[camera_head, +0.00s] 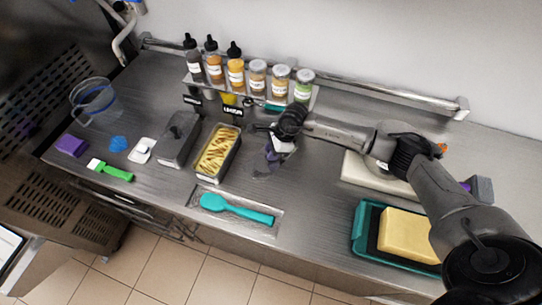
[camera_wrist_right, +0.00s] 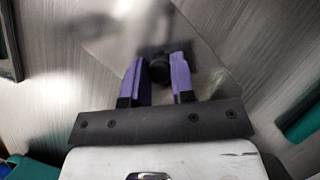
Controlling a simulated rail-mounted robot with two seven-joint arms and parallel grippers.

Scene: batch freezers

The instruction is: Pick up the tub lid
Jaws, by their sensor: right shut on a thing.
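My right gripper (camera_head: 272,158) is over the counter, just right of the open tub (camera_head: 205,176) of yellow striped ice cream. In the right wrist view, its two purple fingers (camera_wrist_right: 157,80) are shut on a round black knob. The knob belongs to the tub lid (camera_wrist_right: 203,57), a flat, greyish, shiny or see-through plate that blends with the steel. In the head view the lid is hard to make out under the gripper. I cannot tell whether it touches the counter. My left gripper is not in view.
A bottle rack (camera_head: 250,101) stands behind. Left are a dark tub (camera_head: 175,150), a green-handled tool (camera_head: 113,172), a purple block (camera_head: 71,145) and a clear jug (camera_head: 92,101). A teal spatula (camera_head: 236,209) lies in front. A teal tray (camera_head: 361,238) with a yellow block (camera_head: 408,235) sits right.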

